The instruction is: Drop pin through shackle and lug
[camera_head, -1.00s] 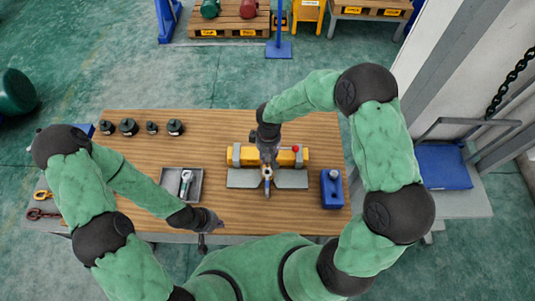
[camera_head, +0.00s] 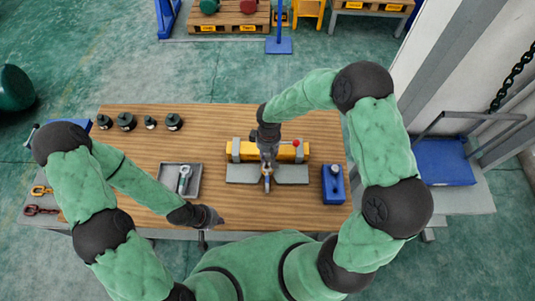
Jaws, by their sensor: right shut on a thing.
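My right gripper (camera_head: 267,168) points down at the middle of the yellow fixture (camera_head: 293,151). It is shut on a small grey part, which looks like the shackle, though the fingers mostly hide it. A grey metal piece with a rounded end (camera_head: 184,176) lies in a grey tray (camera_head: 165,185) left of the fixture. I cannot tell whether it is the pin. My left gripper (camera_head: 212,217) hangs near the table's front edge, away from these parts; its fingers are unclear.
A blue block (camera_head: 334,190) with a grey piece on top stands at the table's right. Several dark round parts (camera_head: 126,121) stand at the back left. A red knob (camera_head: 296,143) sits on the fixture. The wooden table (camera_head: 215,130) is clear between the back-left parts and the fixture.

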